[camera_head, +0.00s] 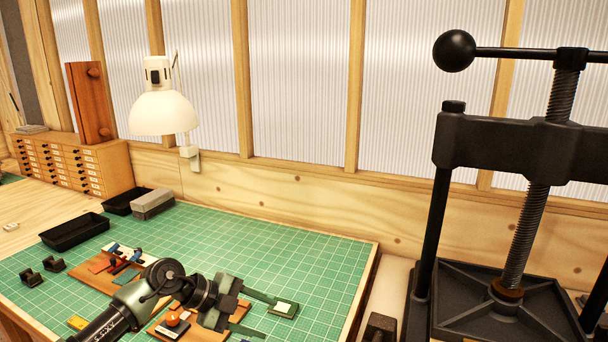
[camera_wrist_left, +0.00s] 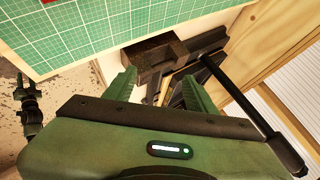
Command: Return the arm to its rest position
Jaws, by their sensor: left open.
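My left gripper (camera_head: 270,318) reaches in from the lower left over the green cutting mat (camera_head: 325,262) in the head view. Its two green fingers are spread apart. A small green piece with a pale top (camera_head: 283,309) shows by the upper fingertip; I cannot tell whether it is part of the finger. In the left wrist view the open fingers (camera_wrist_left: 159,77) have nothing held between them. A dark metal block (camera_wrist_left: 150,57) lies beyond the fingertips there.
A black screw press (camera_head: 505,300) stands at the right. Wooden boards with small tools (camera_head: 110,268) and an orange knob (camera_head: 172,319) lie around my arm. Black trays (camera_head: 75,232), a lamp (camera_head: 163,112) and a drawer cabinet (camera_head: 75,163) stand farther back. The mat's back right is clear.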

